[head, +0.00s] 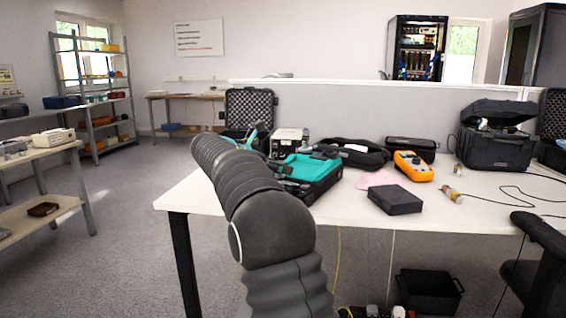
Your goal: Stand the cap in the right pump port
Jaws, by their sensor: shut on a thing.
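My dark, ribbed arm rises from the bottom middle and reaches forward and left over the worktable (450,215). Its far end lies at the table's left side, and I cannot make out my gripper there. The cap does not show. No pump with ports can be made out. A small grey instrument box (290,136) stands behind a teal-lined tool case (318,168), partly hidden; I cannot tell what it is.
An orange meter (413,166), a black box (395,200), a dark pouch (358,155) and a large black case (495,148) are on the table. Two small cylinders lie right of the meter, near a black cable. The front right tabletop is mostly clear. A dark chair (540,235) stands at right.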

